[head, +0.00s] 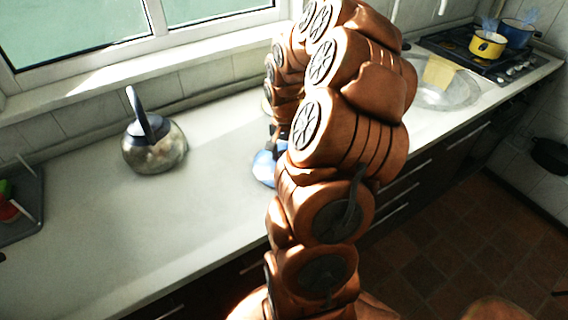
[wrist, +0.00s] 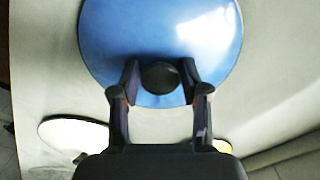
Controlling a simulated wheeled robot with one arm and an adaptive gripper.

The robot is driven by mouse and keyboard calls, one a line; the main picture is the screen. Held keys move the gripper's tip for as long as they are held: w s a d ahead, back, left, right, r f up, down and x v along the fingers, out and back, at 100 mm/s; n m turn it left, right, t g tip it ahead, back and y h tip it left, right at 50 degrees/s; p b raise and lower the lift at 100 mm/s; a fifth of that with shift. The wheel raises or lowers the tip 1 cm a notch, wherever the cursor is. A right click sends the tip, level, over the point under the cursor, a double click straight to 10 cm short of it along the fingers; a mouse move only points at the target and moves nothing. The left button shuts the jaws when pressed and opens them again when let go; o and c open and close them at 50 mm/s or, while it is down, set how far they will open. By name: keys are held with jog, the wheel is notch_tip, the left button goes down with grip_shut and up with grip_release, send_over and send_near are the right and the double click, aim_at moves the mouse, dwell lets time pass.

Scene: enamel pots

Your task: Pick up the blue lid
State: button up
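The blue lid (wrist: 205,35) fills the upper middle of the wrist view, with a round black knob (wrist: 160,77) near its lower edge. My gripper (wrist: 160,75) is open, with one finger on each side of the knob and a narrow gap showing at each side. Whether a fingertip touches the knob is hard to tell. In the head view the blue lid (head: 263,170) lies on the counter, mostly hidden behind my arm. Part of my gripper (head: 273,147) shows dark just above it.
A kettle (head: 154,147) stands on the counter (head: 120,230), left of the lid. The sink (head: 445,93), yellow pot (head: 487,45) and blue pot (head: 517,34) are farther right.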

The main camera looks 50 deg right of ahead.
jog(key=shift+s+a+f, duration=0.1)
jog(key=shift+f, duration=0.15)
jog(key=shift+c, duration=1.3)
jog(key=shift+a+f, duration=0.1)
jog(key=shift+c, duration=0.2)
jog(key=r+b, duration=0.2)
jog(key=r, duration=0.1)
jog(key=shift+d+r, duration=0.3)
jog(key=shift+d, duration=0.05)
jog(key=s+d+r+b, duration=0.1)
jog(key=s+d+b, duration=0.2)
jog(key=s+d, duration=0.7)
jog(key=shift+d+r+b, duration=0.4)
jog(key=shift+d, duration=0.55)
